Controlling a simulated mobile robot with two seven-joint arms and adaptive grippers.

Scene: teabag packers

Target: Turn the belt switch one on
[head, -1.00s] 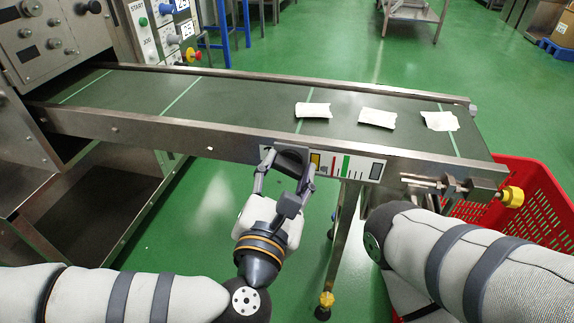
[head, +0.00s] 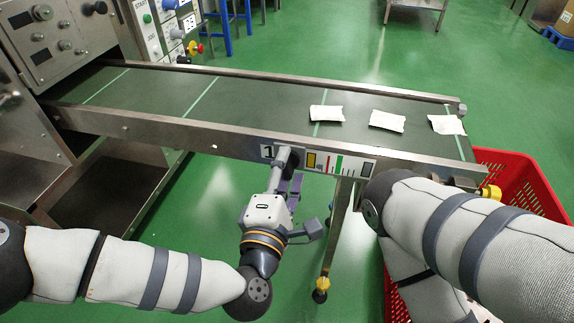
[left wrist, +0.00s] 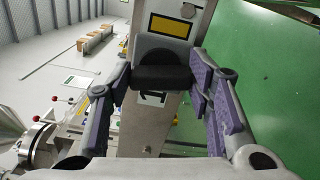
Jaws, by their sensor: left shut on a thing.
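The belt switch is a black knob (left wrist: 162,76) on the front side of the conveyor, by a label with the number 1 (head: 267,152). It shows clearly in the left wrist view, between my two fingers. My left gripper (head: 288,168) is shut on this knob, one finger against each side. In the head view the gripper mostly hides the knob. My right arm (head: 470,240) crosses the lower right of the head view, and its gripper is not seen.
The belt (head: 240,104) carries three white packets, one of them here (head: 326,113), near its right end. A red crate (head: 520,185) stands below that end. A control cabinet (head: 50,45) stands at the left. Green floor lies open around the conveyor.

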